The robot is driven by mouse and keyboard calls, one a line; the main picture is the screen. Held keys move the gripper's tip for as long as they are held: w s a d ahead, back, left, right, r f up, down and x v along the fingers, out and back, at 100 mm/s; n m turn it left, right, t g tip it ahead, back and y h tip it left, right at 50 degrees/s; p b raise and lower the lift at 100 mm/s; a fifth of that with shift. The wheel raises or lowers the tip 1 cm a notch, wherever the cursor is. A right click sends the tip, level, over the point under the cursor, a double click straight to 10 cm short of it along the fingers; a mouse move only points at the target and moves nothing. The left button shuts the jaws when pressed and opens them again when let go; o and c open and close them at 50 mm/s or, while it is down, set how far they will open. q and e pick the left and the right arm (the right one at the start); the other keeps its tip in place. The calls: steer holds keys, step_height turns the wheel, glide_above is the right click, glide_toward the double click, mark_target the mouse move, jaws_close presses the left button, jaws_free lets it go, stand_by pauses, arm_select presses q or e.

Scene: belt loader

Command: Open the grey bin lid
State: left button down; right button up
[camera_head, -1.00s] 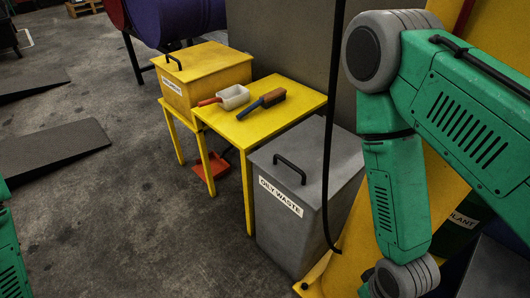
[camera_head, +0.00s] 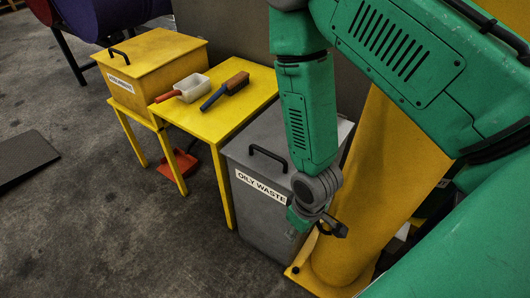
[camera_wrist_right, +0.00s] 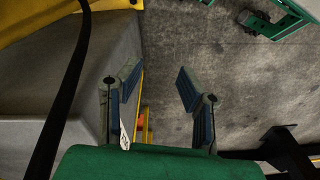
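The grey bin (camera_head: 262,217) labelled OILY WASTE stands on the floor right of the yellow table. Its lid (camera_head: 243,143) looks closed, with a black arched handle (camera_head: 268,157) on top. My right arm hides the lid's right part. My right gripper (camera_head: 338,229) hangs by the bin's front right side, lower than the handle in the picture. In the wrist view the right gripper (camera_wrist_right: 158,85) is open, with nothing between its fingers. The bin's grey side (camera_wrist_right: 115,50) is left of them. I cannot make out my left gripper.
A yellow table (camera_head: 228,118) carries a white scoop (camera_head: 191,87) and a brush (camera_head: 232,86). A yellow pillar (camera_head: 375,190) stands close right of the bin. Floor is clear in front.

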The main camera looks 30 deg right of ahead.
steer(key=w+r+n+b, duration=0.25)
steer(key=w+r, duration=0.45)
steer(key=w, duration=0.6)
steer(key=h+b, duration=0.2)
steer(key=b, duration=0.1)
glide_toward(268, 152)
steer(key=f+b, duration=0.2)
steer(key=f, duration=0.1)
steer(key=d+f+b, duration=0.1)
steer(key=f, duration=0.2)
steer(key=f+b, duration=0.2)
steer(key=f, duration=0.1)
steer(key=shift+w+d+b, duration=0.1)
steer(key=shift+d+b, duration=0.05)
steer(key=shift+b, duration=0.2)
jaws_close()
